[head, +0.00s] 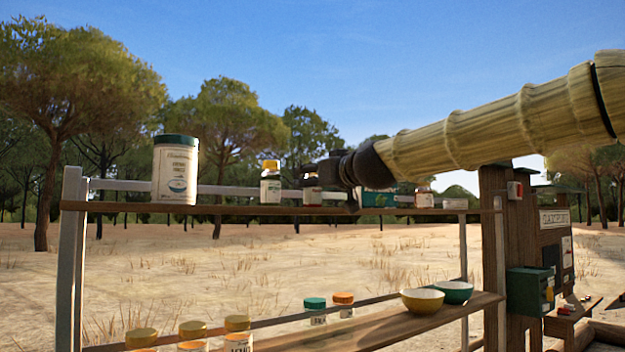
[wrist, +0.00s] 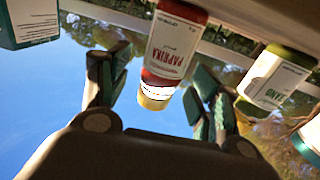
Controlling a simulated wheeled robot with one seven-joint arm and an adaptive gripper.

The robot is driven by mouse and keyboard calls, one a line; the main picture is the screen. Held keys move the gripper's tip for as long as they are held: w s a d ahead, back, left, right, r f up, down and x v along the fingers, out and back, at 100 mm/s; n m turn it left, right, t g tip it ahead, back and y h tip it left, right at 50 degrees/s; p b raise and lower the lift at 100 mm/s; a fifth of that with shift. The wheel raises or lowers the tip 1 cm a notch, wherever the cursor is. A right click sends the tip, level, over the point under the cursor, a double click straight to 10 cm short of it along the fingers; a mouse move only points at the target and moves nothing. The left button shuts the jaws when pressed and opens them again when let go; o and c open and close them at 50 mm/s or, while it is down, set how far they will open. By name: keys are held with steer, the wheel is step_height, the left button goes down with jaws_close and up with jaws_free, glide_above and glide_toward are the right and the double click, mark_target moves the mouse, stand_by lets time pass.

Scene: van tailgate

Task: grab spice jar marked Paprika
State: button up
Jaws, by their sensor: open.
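The Paprika jar (wrist: 176,42) is dark red with a white label and a yellow cap. In the wrist view it appears upside down, between the two fingers of my open gripper (wrist: 158,92), with gaps on both sides. In the head view a dark red jar (head: 312,195) stands on the upper shelf, its top hidden by my gripper (head: 328,175). I cannot tell how deep the jar sits between the fingers.
On the upper shelf (head: 240,209), a jar with a label ending "ANO" (wrist: 275,78) stands beside the Paprika. A teal box (head: 378,198) is on its other side. A large white can (head: 175,172) stands farther left. Bowls (head: 422,300) and several jars occupy the lower shelf.

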steer(key=shift+x, duration=0.75)
steer(key=c, duration=1.2)
steer(key=shift+r+p, duration=0.1)
steer(key=shift+p, duration=0.2)
